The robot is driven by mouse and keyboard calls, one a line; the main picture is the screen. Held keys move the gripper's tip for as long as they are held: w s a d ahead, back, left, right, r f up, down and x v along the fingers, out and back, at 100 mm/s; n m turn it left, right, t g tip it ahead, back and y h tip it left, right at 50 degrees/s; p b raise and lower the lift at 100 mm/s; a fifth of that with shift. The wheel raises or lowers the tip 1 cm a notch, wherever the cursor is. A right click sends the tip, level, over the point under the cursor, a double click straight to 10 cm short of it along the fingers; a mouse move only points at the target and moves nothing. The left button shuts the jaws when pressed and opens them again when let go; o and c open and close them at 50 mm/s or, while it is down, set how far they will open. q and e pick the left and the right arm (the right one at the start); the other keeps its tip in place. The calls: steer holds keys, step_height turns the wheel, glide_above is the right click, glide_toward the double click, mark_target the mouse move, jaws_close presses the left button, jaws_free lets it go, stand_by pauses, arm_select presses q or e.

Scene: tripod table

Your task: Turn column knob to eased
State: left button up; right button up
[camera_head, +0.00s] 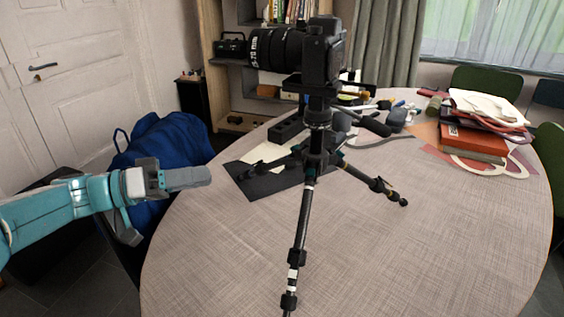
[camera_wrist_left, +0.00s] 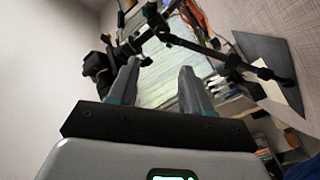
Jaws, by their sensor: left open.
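A black tripod (camera_head: 317,150) stands on the round table with its legs spread, one leg pointing towards me. A black camera (camera_head: 322,55) with a long lens sits on top of it. The column knob is too small and dark to tell apart from the tripod's hub; its setting cannot be read. My left gripper (camera_head: 170,205) is open and empty, left of the tripod and clear of it. In the left wrist view, the tripod (camera_wrist_left: 165,35) shows tilted beyond the open fingers (camera_wrist_left: 160,68). My right gripper is not in view.
A dark folder (camera_head: 262,188) lies under the tripod. Books and papers (camera_head: 472,140) are stacked at the right, with small items behind the tripod. A blue bag (camera_head: 168,140) is beyond my left gripper.

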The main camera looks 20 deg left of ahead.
mark_target(292, 163)
arm_select(q)
steer(key=x, duration=1.5)
steer(key=shift+d+b, duration=0.35)
steer(key=shift+d, duration=0.05)
steer(key=shift+w, duration=0.1)
jaws_close()
